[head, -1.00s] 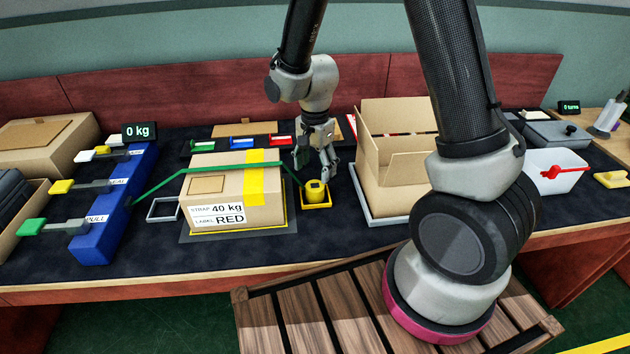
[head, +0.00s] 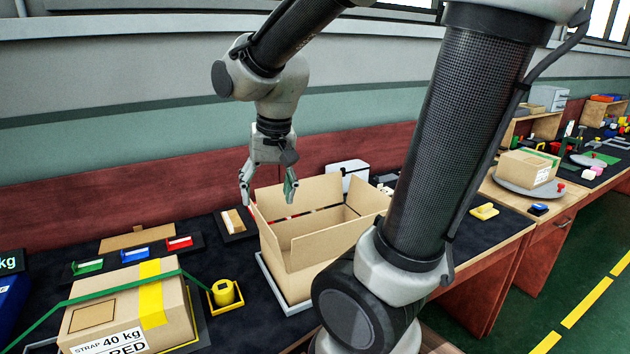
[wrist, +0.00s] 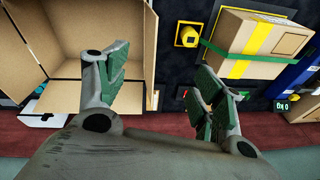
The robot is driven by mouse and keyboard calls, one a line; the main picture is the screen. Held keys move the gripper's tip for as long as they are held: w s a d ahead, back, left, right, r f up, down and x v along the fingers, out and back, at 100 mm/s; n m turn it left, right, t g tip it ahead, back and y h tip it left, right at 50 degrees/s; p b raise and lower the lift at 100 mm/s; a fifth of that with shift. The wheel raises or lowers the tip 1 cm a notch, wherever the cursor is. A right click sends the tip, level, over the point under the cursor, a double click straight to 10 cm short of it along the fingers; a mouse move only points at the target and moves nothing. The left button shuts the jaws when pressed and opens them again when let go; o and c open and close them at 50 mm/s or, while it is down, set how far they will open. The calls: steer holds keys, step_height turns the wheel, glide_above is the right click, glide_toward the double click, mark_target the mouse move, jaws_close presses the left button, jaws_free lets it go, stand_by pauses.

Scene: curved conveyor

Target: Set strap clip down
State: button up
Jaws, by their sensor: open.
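The yellow strap clip (head: 223,291) sits upright in a small yellow tray (head: 238,304), right of the strapped carton. The end of the green strap (head: 120,289) runs over the carton toward it. In the wrist view the clip (wrist: 188,36) shows in its holder near the top centre. My gripper (head: 268,196) is open and empty, raised above the back of the table beside the open box, apart from the clip. In the wrist view its two green-padded fingers (wrist: 155,85) stand wide apart with nothing between them.
A closed carton (head: 110,320) with yellow tape and a label stands at front left. An open box (head: 330,250) with raised flaps stands right of the clip. Green, blue and red pieces lie behind the carton. A round turntable (head: 525,190) carries another carton at right.

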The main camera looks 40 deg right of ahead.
steer(key=s+d+r+n, duration=0.2)
steer(key=s, duration=0.3)
steer(key=s+d+r+n+t, duration=0.1)
steer(key=s+d+r+n, duration=0.1)
steer(key=s, duration=0.3)
steer(key=shift+s+d+r+n+t, duration=0.25)
steer(key=shift+s+r+n+t, duration=0.05)
steer(key=shift+s+r, duration=0.1)
steer(key=shift+w, duration=0.1)
